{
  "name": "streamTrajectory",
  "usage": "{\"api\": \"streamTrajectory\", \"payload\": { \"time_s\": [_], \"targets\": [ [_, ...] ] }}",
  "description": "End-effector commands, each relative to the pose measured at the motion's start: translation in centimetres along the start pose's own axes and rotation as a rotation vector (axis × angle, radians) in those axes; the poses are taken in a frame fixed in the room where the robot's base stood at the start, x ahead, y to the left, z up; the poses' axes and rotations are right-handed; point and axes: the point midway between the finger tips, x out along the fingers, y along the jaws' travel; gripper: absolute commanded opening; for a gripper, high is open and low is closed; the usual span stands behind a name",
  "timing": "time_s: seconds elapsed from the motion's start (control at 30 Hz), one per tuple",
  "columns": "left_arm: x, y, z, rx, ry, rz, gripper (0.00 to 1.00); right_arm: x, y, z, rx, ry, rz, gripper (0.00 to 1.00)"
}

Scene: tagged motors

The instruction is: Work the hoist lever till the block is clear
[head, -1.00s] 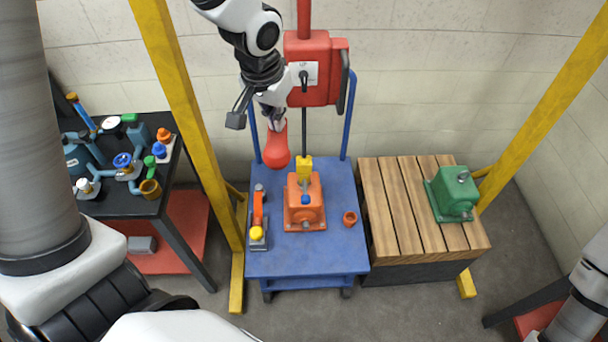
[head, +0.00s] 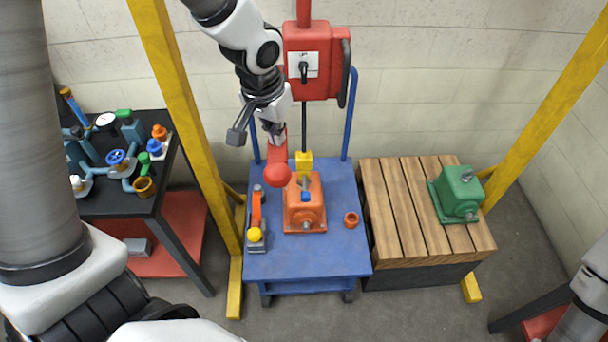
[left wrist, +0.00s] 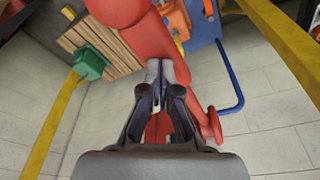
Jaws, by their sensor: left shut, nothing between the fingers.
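The red hoist lever (head: 278,158) ends in a red ball that points toward me above the blue cart. My left gripper (head: 276,138) is shut and empty, its fingertips at the lever's upper part. In the left wrist view the closed fingertips (left wrist: 167,75) lie against or just over the red lever (left wrist: 190,75); contact is unclear. The yellow hoist block (head: 304,160) hangs on a dark chain or rod from the red hoist housing (head: 318,88), just behind and above the orange motor (head: 304,212). Whether the block touches the motor is unclear. My right gripper is out of view.
The blue cart (head: 345,255) also holds an orange-handled tool (head: 256,212) and a small orange cup (head: 351,219). A green motor (head: 457,194) sits on a slatted pallet (head: 400,215) at right. Yellow posts flank the cart. A cluttered black table (head: 125,206) stands left.

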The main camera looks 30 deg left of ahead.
Motion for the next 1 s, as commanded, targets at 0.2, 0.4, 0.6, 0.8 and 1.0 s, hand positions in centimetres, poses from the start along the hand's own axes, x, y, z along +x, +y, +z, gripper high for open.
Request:
{"api": "streamTrajectory", "payload": {
  "time_s": [0.2, 0.4, 0.6, 0.8, 1.0],
  "targets": [
    [0.3, 0.0, 0.1, 0.000, -0.002, 0.000, 0.00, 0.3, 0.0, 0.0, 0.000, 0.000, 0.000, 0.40],
    [1.8, 0.0, 0.4, 0.001, -0.002, 0.000, 0.00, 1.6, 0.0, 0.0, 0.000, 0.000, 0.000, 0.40],
    [3.2, -0.1, 0.6, 0.001, -0.001, 0.000, 0.00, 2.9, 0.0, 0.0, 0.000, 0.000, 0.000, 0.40],
    [4.6, -0.1, 0.8, 0.001, 0.000, 0.001, 0.00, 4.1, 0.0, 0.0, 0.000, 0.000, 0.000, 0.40],
    [5.6, -0.1, 1.0, 0.000, 0.000, 0.001, 0.00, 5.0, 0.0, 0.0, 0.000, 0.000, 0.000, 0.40]
  ]
}}
